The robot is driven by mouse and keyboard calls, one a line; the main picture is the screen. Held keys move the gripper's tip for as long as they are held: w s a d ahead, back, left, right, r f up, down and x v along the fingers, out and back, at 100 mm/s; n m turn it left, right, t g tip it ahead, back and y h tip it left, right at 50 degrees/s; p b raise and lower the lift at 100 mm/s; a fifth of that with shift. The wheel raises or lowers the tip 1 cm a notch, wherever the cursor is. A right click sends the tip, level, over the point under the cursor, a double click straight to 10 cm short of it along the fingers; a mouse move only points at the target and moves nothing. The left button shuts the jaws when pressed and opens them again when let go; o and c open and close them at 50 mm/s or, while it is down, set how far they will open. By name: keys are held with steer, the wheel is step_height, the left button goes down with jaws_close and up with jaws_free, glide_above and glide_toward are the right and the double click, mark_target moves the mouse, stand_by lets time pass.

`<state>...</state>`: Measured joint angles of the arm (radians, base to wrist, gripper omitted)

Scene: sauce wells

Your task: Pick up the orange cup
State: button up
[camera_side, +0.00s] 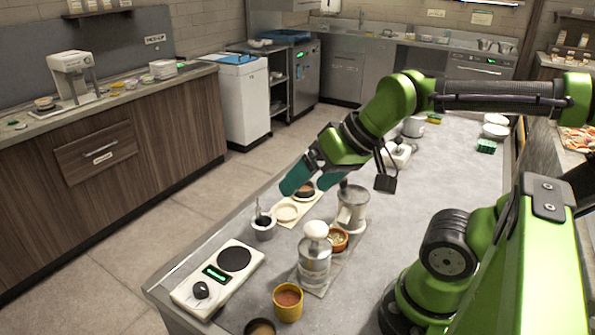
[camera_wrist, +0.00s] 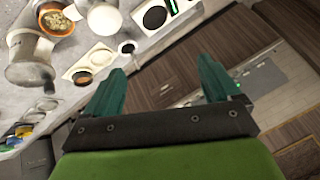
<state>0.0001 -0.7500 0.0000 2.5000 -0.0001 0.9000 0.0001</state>
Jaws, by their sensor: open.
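The orange cup (camera_side: 288,303) is a yellow-orange cup with a reddish-brown filling. It stands upright near the front of the counter in the side view, and I do not make it out in the wrist view. My gripper (camera_side: 309,188) has teal fingers and is open with nothing between them. It is above the far end of the cream board, well behind and above the orange cup. The open fingers also show in the wrist view (camera_wrist: 160,68), over the floor and wooden cabinets.
The cream board (camera_side: 287,213), a small grey cup (camera_side: 263,227), a white scale (camera_side: 220,275), a white-topped metal container (camera_side: 314,258), a metal pitcher (camera_side: 352,208) and a terracotta bowl (camera_side: 338,241) crowd the counter. A dark-filled cup (camera_side: 260,327) is beside the orange cup.

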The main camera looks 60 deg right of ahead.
steer(key=shift+w+d+f+n+g+h, duration=0.15)
steer(key=shift+w+d+f+g, duration=0.2)
steer(key=shift+d+f+g, duration=0.2)
steer(key=shift+w+d+f+n+g+h, duration=0.15)
steer(key=shift+w+d+f+g, duration=0.25)
steer(key=shift+f, duration=0.25)
steer(key=d+f+n+g+h, duration=0.1)
steer(key=d+f+n+g, duration=0.1)
steer(key=d+n, duration=0.15)
steer(key=n+g+h, duration=0.2)
steer(key=n+g, duration=0.2)
steer(key=n, duration=1)
glide_above(335, 233)
steer(key=s+a, duration=0.1)
steer(key=a, duration=0.3)
step_height(335, 233, down, 12)
steer(key=shift+m, duration=0.35)
steer(key=shift+d+f, duration=0.25)
steer(key=shift+f, duration=0.75)
steer(key=shift+d+f, duration=0.2)
steer(key=shift+f, duration=0.8)
steer(key=shift+d+f, duration=0.25)
steer(key=shift+f, duration=0.75)
